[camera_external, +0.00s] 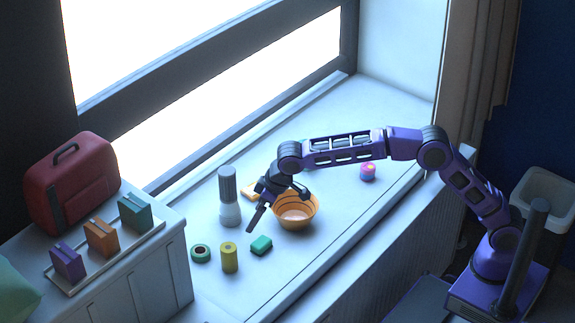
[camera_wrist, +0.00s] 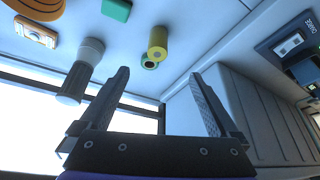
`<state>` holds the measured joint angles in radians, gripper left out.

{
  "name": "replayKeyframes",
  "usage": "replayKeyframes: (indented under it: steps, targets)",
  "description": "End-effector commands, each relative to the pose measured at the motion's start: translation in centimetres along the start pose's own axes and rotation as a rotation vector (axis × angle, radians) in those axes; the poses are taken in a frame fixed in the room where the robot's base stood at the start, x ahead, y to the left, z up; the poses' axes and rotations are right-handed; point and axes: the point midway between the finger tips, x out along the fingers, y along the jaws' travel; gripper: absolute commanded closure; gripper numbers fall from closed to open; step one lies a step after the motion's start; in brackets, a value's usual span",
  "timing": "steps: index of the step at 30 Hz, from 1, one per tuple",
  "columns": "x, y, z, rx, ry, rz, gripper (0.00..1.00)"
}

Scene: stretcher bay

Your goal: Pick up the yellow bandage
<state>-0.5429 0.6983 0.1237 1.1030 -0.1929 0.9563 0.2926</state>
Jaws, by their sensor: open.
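The yellow bandage (camera_external: 229,258) is an upright roll on the white window ledge, near its front left. In the wrist view the yellow bandage (camera_wrist: 158,43) lies beyond my fingertips, roughly centred between them and clear of both. My gripper (camera_external: 279,213) is open and empty above the ledge, in front of the orange bowl in the picture, up and right of the bandage. In the wrist view my gripper (camera_wrist: 160,73) shows both fingers spread with nothing between them.
A dark green tape ring (camera_external: 201,253) lies just left of the bandage, and a green block (camera_external: 261,245) to its right. The orange bowl (camera_external: 297,213) is by my gripper. A cabinet (camera_external: 140,275) borders the ledge at left.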

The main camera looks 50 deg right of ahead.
Motion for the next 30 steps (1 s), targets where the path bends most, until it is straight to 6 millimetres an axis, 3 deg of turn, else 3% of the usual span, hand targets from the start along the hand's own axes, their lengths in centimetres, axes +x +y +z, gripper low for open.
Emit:
replayKeyframes:
  steps: [1, 5, 15, 30]
  targets:
    - [1.6, 0.2, 0.6, 0.0, -0.017, 0.005, 0.03]
    - [3.4, 0.2, 0.6, 0.0, -0.015, 0.005, 0.03]
    - [10.6, 0.2, 0.5, 0.0, -0.012, 0.006, 0.03]
    - [15.4, 0.5, -0.1, 0.002, -0.01, 0.005, 0.03]
